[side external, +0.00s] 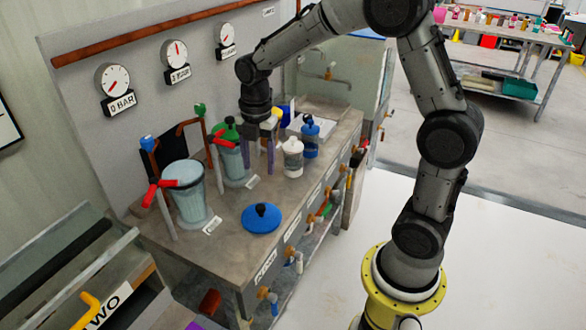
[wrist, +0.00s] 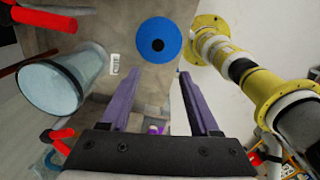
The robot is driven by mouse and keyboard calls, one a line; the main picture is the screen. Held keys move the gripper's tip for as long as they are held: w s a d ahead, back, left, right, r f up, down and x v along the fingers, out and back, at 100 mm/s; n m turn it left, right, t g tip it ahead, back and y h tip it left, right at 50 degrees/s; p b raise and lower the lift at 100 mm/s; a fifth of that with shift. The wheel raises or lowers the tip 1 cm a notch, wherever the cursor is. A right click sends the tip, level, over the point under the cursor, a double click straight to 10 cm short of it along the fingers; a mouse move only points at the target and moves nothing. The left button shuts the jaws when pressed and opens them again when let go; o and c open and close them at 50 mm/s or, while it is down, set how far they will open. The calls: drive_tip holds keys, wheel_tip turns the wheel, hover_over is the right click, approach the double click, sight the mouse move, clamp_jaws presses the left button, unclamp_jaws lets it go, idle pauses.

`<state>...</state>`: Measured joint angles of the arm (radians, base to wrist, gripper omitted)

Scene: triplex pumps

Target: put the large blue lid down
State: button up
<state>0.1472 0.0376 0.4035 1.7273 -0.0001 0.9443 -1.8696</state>
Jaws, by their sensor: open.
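The large blue lid (side external: 261,218) lies flat on the bench top near its front edge, black knob up. It also shows in the wrist view (wrist: 159,42), beyond my fingertips and apart from them. My gripper (side external: 262,168) is open and empty, with its purple fingers pointing down above the bench, behind the lid and near the green-lidded container. In the wrist view the fingers (wrist: 158,80) are spread wide with nothing between them.
A green-lidded container (side external: 235,165) stands beside my gripper. White (side external: 293,158) and blue (side external: 310,138) bottles stand to its right. Gauges hang on the back panel. The bench (side external: 225,255) is bare around the lid.

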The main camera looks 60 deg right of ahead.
drive_tip(key=s+a+r+m+t, duration=0.2)
drive_tip(key=s+r+m, duration=0.2)
drive_tip(key=s+m, duration=0.6)
drive_tip(key=s+a+r+m+t, duration=0.3)
drive_tip(key=s+r+m, duration=0.2)
drive_tip(key=s+m, duration=0.4)
drive_tip(key=shift+s+a+m, duration=0.25)
drive_tip(key=shift+s+m, duration=0.15)
drive_tip(key=shift+s, duration=0.4)
drive_tip(key=shift+r, duration=0.1)
